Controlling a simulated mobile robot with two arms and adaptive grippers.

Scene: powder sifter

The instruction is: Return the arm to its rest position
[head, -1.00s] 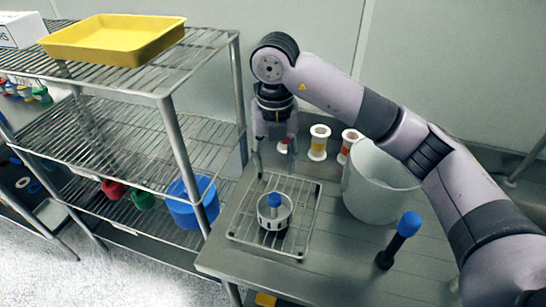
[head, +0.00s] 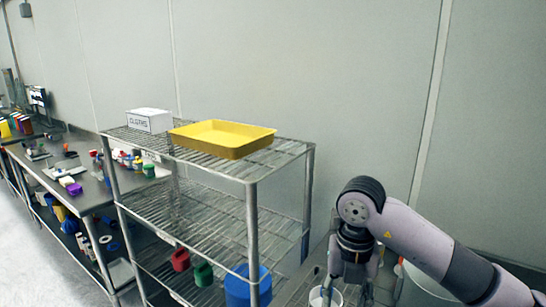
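My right arm comes in from the right side of the head view. Its gripper (head: 348,292) hangs fingers-down at the bottom edge, over the metal work table. The fingers are spread apart, with no object visible between them; the lowest part is at the picture's edge. A white round rim (head: 324,298) shows beside and behind the fingers, cut off by the edge, and I cannot tell what it belongs to. My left gripper is not in view.
A wire shelf rack (head: 280,152) stands left of the gripper, with a yellow tray (head: 222,138) and a white box (head: 150,120) on top. A blue container (head: 247,287) sits lower down. A bucket (head: 425,290) is partly hidden by my arm. The wall behind is bare.

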